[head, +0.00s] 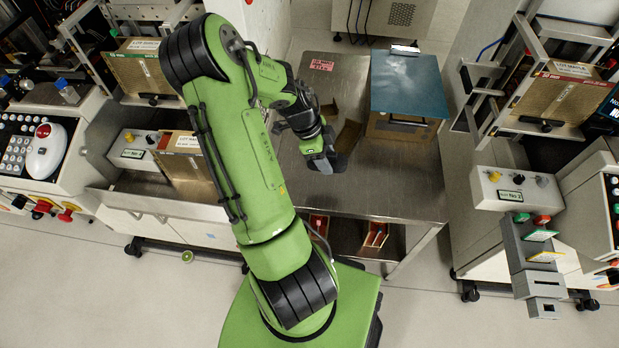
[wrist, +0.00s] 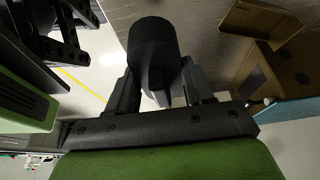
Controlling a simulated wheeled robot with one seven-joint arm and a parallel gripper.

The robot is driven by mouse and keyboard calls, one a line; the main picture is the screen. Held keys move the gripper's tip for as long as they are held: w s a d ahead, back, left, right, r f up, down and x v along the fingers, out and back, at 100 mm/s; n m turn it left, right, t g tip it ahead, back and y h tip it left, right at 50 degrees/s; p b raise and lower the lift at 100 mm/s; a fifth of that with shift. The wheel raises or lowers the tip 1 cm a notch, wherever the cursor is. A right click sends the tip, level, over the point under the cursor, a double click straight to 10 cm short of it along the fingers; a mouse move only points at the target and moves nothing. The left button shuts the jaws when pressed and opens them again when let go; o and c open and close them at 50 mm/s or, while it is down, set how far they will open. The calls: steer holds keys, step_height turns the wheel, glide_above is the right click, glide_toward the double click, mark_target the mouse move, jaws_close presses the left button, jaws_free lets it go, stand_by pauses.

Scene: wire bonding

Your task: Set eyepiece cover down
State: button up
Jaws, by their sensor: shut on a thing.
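The eyepiece cover (wrist: 152,42) is a black, rounded cup-like piece in the wrist view. My gripper (wrist: 158,88) is shut on it, with one finger on each side. In the head view my gripper (head: 326,157) hangs over the left part of the steel table (head: 405,190), and the dark cover (head: 341,163) shows at its tip. The cover looks clear of the table top, though the exact gap is hard to tell.
A brown box with a blue top (head: 404,84) stands at the back right of the table. A small open brown tray (head: 348,134) lies close behind my gripper. A pink label (head: 322,65) is at the back left. The table's front right is bare.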

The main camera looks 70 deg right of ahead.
steer(key=b, duration=0.2)
glide_toward(330, 186)
steer(key=x, duration=0.5)
steer(key=shift+s, duration=0.2)
steer(key=shift+f+b, duration=0.55)
steer(key=shift+b, duration=0.25)
steer(key=o, duration=1)
